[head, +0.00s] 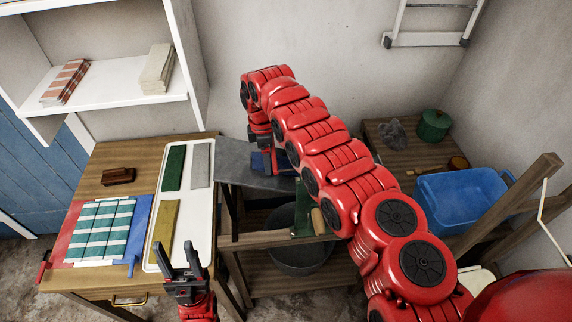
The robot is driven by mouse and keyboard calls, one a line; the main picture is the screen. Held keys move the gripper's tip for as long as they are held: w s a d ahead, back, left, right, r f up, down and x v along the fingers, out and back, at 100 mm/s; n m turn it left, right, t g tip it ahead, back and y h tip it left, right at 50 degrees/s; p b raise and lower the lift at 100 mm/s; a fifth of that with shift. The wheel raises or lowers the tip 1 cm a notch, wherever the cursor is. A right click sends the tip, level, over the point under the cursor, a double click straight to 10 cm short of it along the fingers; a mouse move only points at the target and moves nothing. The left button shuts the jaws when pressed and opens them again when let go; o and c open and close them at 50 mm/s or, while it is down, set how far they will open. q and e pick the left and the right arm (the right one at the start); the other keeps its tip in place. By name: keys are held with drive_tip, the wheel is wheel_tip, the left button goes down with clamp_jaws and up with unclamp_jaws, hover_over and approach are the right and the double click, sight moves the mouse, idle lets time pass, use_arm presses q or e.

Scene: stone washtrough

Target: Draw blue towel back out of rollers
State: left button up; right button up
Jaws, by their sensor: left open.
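A small piece of blue cloth (257,162), which looks like the blue towel, shows at the grey stone slab (232,170) beside the wooden stand. Most of it is hidden by my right gripper (270,160), which points down over it. Whether its jaws are closed on the cloth cannot be told. A green part (301,212) with a pale wooden roller or handle (318,221) is on the stand just in front, partly behind my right arm. The rollers are otherwise hidden. My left gripper (181,250) is open and empty, low at the front edge of the left table.
The left table holds a white tray (154,262) with folded green, grey and olive cloths, striped towels (105,228) and a brown block (118,176). A dark tub (300,258) sits under the stand. A blue basin (462,198) and green pot (433,125) stand right.

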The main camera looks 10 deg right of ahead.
drive_tip(key=shift+c, duration=1)
wheel_tip(320, 180, up, 2)
drive_tip(key=shift+w, duration=0.1)
drive_tip(key=shift+r, duration=0.75)
drive_tip(key=shift+c, duration=1.2)
drive_tip(key=shift+r, duration=0.3)
drive_tip(key=c, duration=0.3)
drive_tip(key=shift+r, duration=0.35)
drive_tip(key=shift+c, duration=0.5)
drive_tip(key=shift+r, duration=0.65)
